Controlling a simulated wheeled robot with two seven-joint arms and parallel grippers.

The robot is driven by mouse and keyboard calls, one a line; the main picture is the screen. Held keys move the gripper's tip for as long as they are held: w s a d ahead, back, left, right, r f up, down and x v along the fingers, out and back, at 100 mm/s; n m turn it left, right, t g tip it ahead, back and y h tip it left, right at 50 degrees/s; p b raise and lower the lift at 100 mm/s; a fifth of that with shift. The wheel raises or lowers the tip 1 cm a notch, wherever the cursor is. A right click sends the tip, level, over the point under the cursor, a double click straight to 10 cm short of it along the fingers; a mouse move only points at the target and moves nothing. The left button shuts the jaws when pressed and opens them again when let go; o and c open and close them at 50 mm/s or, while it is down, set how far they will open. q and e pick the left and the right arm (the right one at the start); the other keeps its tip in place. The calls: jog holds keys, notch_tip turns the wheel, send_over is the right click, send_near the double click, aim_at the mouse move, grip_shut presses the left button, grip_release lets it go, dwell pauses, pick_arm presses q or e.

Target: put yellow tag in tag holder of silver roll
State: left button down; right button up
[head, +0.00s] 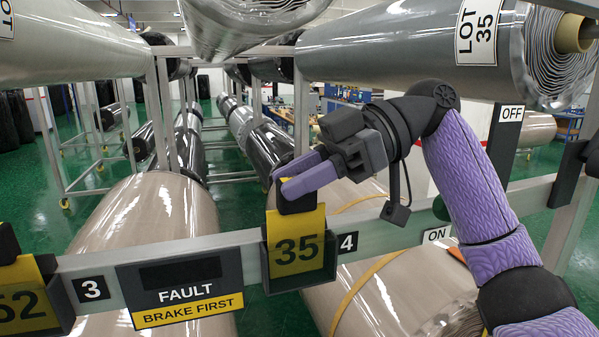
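The yellow tag (296,252) reads 35 and has a black grip block on top. It stands roughly upright at the black tag holder (303,284) on the grey rail, beside the number 4. Its lower part appears to be within the holder; how deep it sits is unclear. My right gripper (291,184) reaches in from the right, and its purple fingers are closed around the tag's black block. The near finger covers part of the block. The silver roll (420,45) labelled LOT 35 lies at the upper right. My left gripper is not in view.
Another yellow tag (22,297), reading 52, sits in a holder by the number 3 at the left. A FAULT sign (185,290) hangs on the rail (400,232) between them. Beige rolls lie below, and more rolls hang above. A black lever stands at the right by OFF.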

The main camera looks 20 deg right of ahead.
jog(key=o, duration=0.3)
jog(key=shift+r, duration=0.15)
jog(key=shift+r+p, duration=0.5)
jog(key=shift+r, duration=0.1)
jog(key=shift+v, duration=6)
